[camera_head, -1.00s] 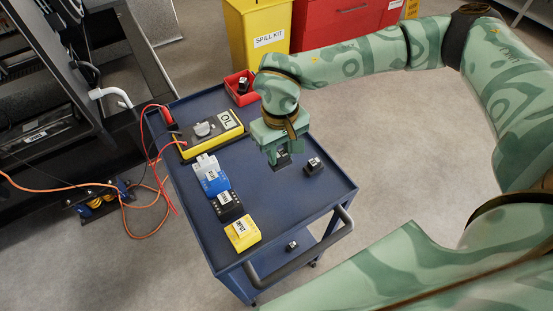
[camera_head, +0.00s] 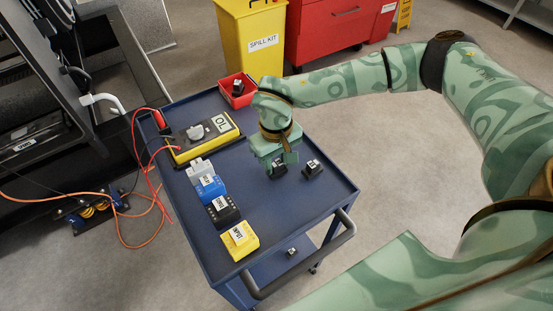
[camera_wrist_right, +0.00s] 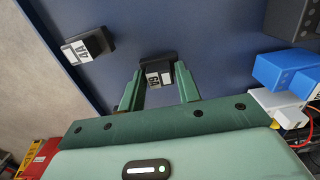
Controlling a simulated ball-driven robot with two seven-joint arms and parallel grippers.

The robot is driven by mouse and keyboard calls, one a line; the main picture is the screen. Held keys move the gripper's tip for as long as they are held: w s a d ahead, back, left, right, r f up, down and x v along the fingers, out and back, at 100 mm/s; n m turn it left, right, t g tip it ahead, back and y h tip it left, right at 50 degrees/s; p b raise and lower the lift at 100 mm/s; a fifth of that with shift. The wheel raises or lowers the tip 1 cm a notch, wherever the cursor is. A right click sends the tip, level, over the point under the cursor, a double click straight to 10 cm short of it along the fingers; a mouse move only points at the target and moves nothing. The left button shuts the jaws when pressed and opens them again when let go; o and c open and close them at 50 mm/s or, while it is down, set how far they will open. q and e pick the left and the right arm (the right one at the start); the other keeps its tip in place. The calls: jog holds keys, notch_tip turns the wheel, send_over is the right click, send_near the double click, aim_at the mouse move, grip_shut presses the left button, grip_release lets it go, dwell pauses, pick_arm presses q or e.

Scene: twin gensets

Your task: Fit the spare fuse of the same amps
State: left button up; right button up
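A black fuse (camera_wrist_right: 158,70) with a white label, which seems to read 6A, stands on the blue cart top. My right gripper (camera_head: 278,168) is over it; in the right wrist view the open fingers (camera_wrist_right: 158,92) point at it, one to each side. I cannot tell whether they touch it. A second black fuse (camera_head: 313,168) stands just to the right; in the wrist view this fuse (camera_wrist_right: 88,46) has a label reading like 4A. Another black block (camera_head: 238,87) sits in a red bin (camera_head: 238,98). My left gripper is out of view.
The blue cart (camera_head: 300,215) also carries a yellow meter (camera_head: 205,137) showing OL with red leads, and white, blue (camera_head: 210,187), black (camera_head: 222,210) and yellow (camera_head: 240,240) blocks in a row. A small black item (camera_head: 291,250) lies on the lower shelf. A dark machine stands left.

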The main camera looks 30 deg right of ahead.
aim_at(276, 163)
jog(key=shift+o, duration=0.9)
notch_tip(276, 163, up, 12)
jog(key=p, duration=0.3)
jog(key=shift+w+r, duration=0.15)
